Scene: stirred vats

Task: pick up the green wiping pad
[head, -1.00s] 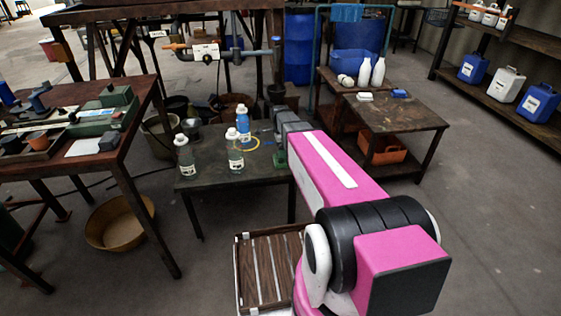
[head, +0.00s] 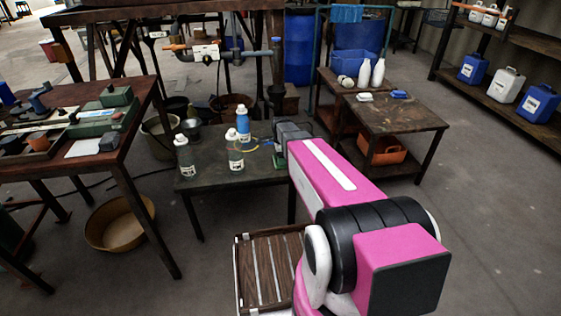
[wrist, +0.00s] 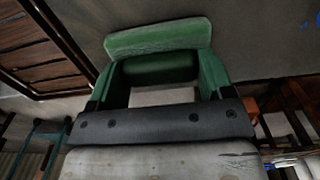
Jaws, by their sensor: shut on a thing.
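The green wiping pad (wrist: 158,38) shows in the wrist view as a thick green block across the far end of my gripper (wrist: 160,72). The gripper's two fingers are shut on it, one at each side. In the head view only a small green edge of the pad (head: 281,162) shows below my gripper (head: 291,137), at the right end of the low dark table (head: 215,181). My arm hides the rest. I cannot tell from the head view how far the pad is above the tabletop.
A slatted wooden tray (head: 262,272) is below my arm. A second table (head: 405,118) stands at the right.

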